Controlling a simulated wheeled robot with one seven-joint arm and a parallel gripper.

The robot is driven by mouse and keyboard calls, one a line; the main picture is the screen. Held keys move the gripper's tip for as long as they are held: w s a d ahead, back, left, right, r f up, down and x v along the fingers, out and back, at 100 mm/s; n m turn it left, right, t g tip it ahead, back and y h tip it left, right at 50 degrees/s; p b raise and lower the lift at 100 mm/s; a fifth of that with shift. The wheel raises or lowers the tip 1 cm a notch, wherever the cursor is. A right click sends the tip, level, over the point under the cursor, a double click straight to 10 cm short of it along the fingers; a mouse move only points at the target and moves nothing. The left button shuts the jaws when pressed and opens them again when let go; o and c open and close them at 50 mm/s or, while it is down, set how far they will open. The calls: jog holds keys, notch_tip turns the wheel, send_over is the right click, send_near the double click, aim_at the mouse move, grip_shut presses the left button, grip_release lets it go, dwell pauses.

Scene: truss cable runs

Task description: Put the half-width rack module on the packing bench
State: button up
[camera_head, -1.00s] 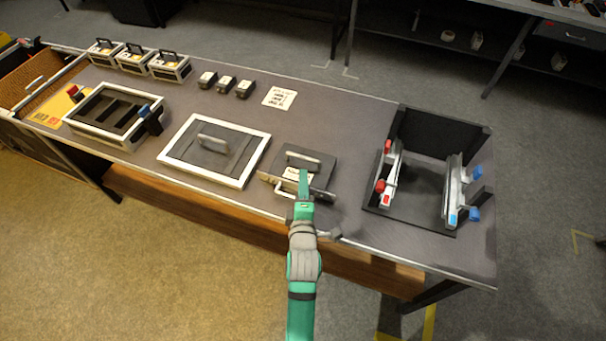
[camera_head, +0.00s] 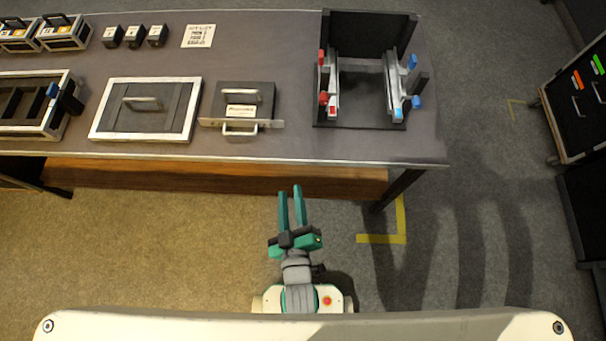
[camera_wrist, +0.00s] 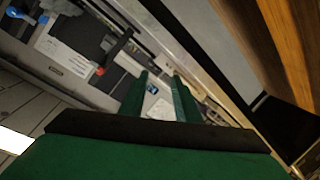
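The half-width rack module (camera_head: 258,98) appears to be the small dark unit with a bar handle on top, a pale label and a metal front plate with a front handle. It lies on the grey-topped bench (camera_head: 285,146), near the front edge, in the head view. My gripper (camera_head: 290,190) is in front of the bench, below the module in the picture and apart from it. Its two green fingers are apart with nothing between them. The wrist view shows the same fingers (camera_wrist: 160,85) with a gap between them; I cannot clearly identify the module there.
Left of the module lies a wider white-framed panel (camera_head: 185,124) with a handle. Right of it stands a black open fixture (camera_head: 360,122) with red and blue clamps. A printed card (camera_head: 198,36) and small black blocks lie behind. A dark cabinet (camera_head: 580,100) stands right.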

jog(key=s+d+r+m, duration=0.1)
jog(key=s+r+m, duration=0.1)
jog(key=s+m, duration=0.2)
jog(key=s+d+r+m+h, duration=0.1)
jog(key=s+d+r+m, duration=0.1)
jog(key=s, duration=0.6)
jog(key=shift+s+d+r+m+h, duration=0.15)
jog(key=shift+r+m+h, duration=0.15)
jog(key=shift+m, duration=0.6)
